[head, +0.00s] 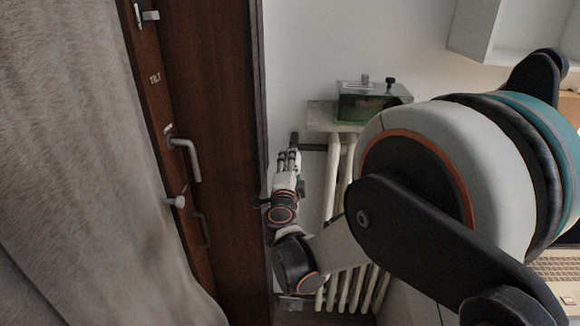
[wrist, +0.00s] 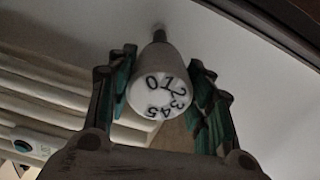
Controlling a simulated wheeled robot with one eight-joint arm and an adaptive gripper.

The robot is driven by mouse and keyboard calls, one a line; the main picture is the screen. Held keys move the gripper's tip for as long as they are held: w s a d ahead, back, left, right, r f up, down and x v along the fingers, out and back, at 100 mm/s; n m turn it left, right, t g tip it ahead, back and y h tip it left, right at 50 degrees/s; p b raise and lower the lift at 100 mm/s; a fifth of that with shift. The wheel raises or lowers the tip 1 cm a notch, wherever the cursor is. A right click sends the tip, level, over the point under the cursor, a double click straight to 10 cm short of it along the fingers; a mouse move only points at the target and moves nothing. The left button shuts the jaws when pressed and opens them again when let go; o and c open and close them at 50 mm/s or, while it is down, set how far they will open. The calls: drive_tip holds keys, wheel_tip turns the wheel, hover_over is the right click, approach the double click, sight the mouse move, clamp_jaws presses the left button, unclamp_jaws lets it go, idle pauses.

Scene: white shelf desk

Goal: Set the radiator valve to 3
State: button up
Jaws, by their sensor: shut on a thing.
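The radiator valve has a round white knob (wrist: 157,82) with black digits 0 to 5 around its face. I cannot make out an index mark. My gripper (wrist: 158,68) is shut on the knob, with one finger on each side. In the head view my gripper (head: 289,157) is beside the upper left of the radiator (head: 333,185), and the knob cannot be made out there.
A green glass box (head: 370,104) stands on the ledge (head: 322,117) above the radiator. A dark wooden frame (head: 222,120) with a metal handle (head: 187,157) and a grey curtain (head: 90,160) are close on the left. A small device with a teal button (wrist: 22,146) shows in the wrist view.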

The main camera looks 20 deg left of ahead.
drive_tip(key=shift+n, duration=0.3)
drive_tip(key=o, duration=1)
drive_tip(key=shift+o, duration=0.2)
drive_tip(key=v, duration=1.2)
